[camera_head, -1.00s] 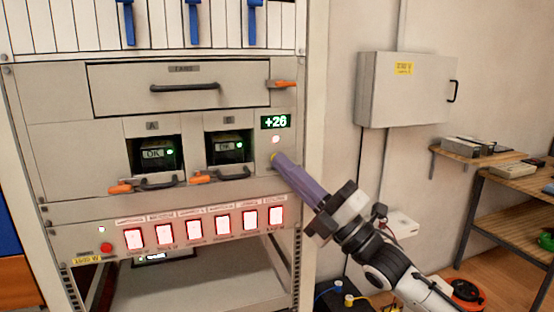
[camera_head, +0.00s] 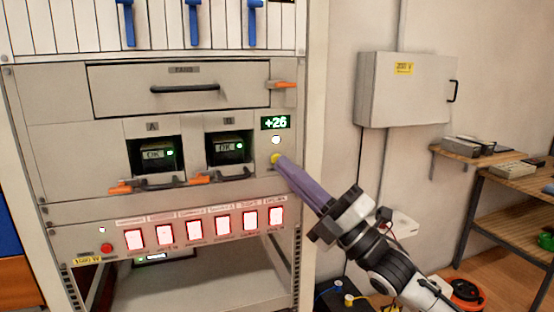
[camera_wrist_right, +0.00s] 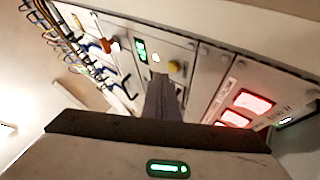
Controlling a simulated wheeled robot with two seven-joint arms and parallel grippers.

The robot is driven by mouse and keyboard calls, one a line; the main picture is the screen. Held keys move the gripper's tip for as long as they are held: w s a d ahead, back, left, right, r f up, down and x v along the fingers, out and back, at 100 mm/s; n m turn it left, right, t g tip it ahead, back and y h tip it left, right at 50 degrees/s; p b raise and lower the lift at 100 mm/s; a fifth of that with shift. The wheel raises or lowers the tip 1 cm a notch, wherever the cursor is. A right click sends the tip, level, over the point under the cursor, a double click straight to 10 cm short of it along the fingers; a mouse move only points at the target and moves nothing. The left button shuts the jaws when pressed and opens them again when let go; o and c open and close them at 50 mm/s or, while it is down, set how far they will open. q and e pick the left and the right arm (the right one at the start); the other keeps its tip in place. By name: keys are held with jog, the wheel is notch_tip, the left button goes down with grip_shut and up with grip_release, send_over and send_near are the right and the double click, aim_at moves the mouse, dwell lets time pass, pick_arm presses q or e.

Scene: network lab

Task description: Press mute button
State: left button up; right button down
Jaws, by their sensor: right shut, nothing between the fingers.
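A yellow round button (camera_head: 275,159), which I take to be the mute button, sits on the grey rack panel below a white lit lamp (camera_head: 276,140) and a green "+26" display (camera_head: 275,122). The wrist view also shows the yellow button (camera_wrist_right: 175,67), uncovered, just past the fingers. My right gripper (camera_head: 283,163) is shut and empty, its long purple-grey fingers pointing at the button from the lower right. The tip is very close to the button; a small gap seems to show in the wrist view. My left gripper is not in view.
Modules A (camera_head: 153,153) and B (camera_head: 229,147) with orange latches sit left of the button. Below is a row of several lit red switches (camera_head: 222,225) and a red round button (camera_head: 106,247). A wall cabinet (camera_head: 400,90) hangs right of the rack.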

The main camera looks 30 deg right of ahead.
jog(key=s, duration=0.2)
jog(key=s+a, duration=0.1)
jog(key=s, duration=0.2)
jog(key=shift+a+p, duration=0.1)
jog(key=shift+p, duration=0.2)
jog(key=shift+w, duration=0.1)
dwell(0.7)
notch_tip(320, 180, down, 28)
jog(key=a+m+g+h, duration=0.2)
jog(key=m+g+h, duration=0.4)
jog(key=m, duration=0.6)
jog(key=s+a+f+m+g, duration=0.2)
jog(key=s+a+f+m, duration=0.1)
jog(key=s+f, duration=0.3)
jog(key=s+a+f+m+g, duration=0.3)
jog(key=s+a+f, duration=0.2)
jog(key=f, duration=0.6)
jog(key=s+a+f+m+g, duration=0.3)
jog(key=s+f, duration=0.3)
jog(key=f, duration=0.2)
jog(key=shift+s+a+f+m, duration=0.2)
jog(key=shift+s+a+m, duration=0.15)
jog(key=shift+a, duration=0.4)
dwell(0.8)
